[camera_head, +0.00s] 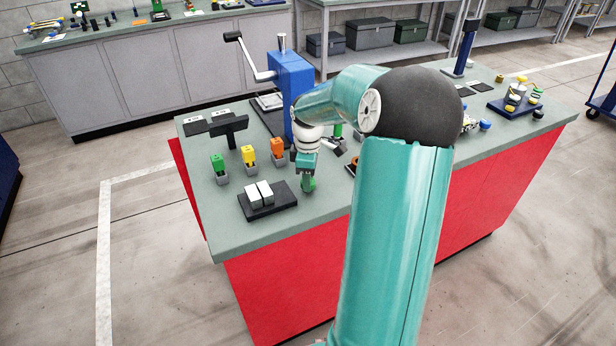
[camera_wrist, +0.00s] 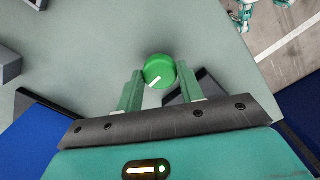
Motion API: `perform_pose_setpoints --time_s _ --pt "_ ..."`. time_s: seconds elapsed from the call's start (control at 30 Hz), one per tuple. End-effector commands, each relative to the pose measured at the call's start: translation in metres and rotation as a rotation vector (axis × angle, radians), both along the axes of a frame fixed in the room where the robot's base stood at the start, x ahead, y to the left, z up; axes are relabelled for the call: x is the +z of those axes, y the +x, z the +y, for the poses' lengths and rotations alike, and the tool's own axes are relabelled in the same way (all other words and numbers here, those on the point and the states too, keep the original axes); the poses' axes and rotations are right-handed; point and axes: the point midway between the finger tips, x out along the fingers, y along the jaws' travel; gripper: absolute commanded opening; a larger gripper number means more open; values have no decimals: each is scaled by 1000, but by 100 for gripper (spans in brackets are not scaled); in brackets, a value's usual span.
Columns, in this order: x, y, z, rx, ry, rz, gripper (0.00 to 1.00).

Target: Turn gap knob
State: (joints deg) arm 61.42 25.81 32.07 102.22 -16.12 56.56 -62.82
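A round green knob (camera_wrist: 159,69) with a white pointer mark shows in the wrist view. The mark points toward the lower left in that view. The fingers of my gripper (camera_wrist: 160,76) lie on either side of the knob and appear to touch its edges. In the head view my gripper (camera_head: 307,178) points down at the bench top, with the green knob (camera_head: 310,184) at its fingertips, partly hidden. The blue machine (camera_head: 290,85) with a white crank stands behind my gripper, partly covered by my arm.
A black tray (camera_head: 284,208) with pale blocks lies just left of my gripper on the bench (camera_head: 228,240). Green (camera_head: 218,165), yellow (camera_head: 249,156) and orange (camera_head: 277,150) pieces stand in small holders nearby. A black T-shaped stand (camera_head: 229,129) rises behind them. My arm hides the bench's middle.

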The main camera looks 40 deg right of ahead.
Motion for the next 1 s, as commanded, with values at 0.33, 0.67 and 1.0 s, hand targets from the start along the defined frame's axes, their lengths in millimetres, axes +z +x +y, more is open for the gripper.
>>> perform_pose_setpoints --time_s 0.33,0.67,1.0 --pt "0 0 0 -12 0 0 15" --pt "0 1 1 -146 0 0 15" --pt "0 1 1 -438 -1 -2 15"
